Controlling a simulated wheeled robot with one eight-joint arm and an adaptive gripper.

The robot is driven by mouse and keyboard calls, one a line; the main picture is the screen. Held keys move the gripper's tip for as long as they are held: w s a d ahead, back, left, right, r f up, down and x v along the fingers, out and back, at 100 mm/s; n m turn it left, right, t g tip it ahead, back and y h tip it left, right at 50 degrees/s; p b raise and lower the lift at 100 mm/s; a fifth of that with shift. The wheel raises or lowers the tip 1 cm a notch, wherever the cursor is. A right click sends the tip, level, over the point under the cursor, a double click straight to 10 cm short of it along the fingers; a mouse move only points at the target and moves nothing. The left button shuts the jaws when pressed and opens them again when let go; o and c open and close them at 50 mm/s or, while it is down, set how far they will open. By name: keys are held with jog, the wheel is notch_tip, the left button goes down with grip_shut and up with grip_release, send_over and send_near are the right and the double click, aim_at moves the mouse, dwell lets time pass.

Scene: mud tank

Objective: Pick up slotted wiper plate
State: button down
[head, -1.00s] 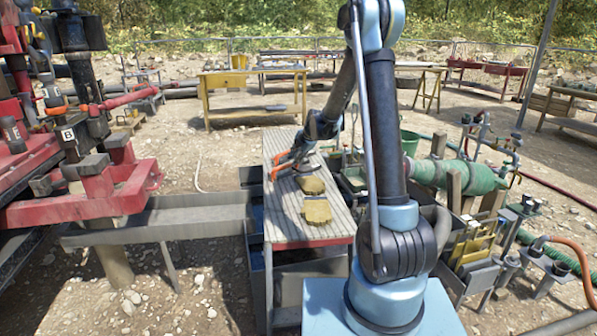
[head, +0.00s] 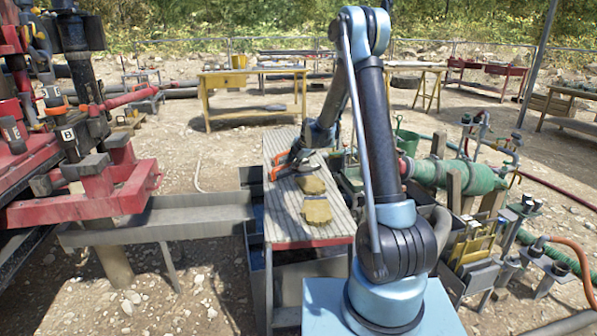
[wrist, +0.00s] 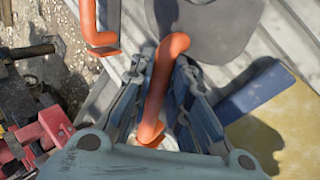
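My gripper (head: 290,165) is low over the far left part of the ribbed table (head: 285,228). In the wrist view its two dark fingers (wrist: 163,75) stand apart, one on each side of an orange bent bar (wrist: 163,85). I see no clear sign of a grip on the bar. A second orange bent piece (wrist: 95,30) lies to the left. A flat grey rounded plate (wrist: 215,35) lies above the fingers in the wrist view. I cannot tell which piece is the slotted wiper plate; no slot shows clearly.
Two ochre slabs lie on the table: a near one (head: 317,211) and a far one (head: 311,185). A blue bar (wrist: 256,91) lies right of the fingers. Red machinery (head: 95,195) stands left; green pipework (head: 455,174) stands right. The table's near end is clear.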

notch_tip(320, 180, up, 10)
dwell(0.8)
dwell(0.9)
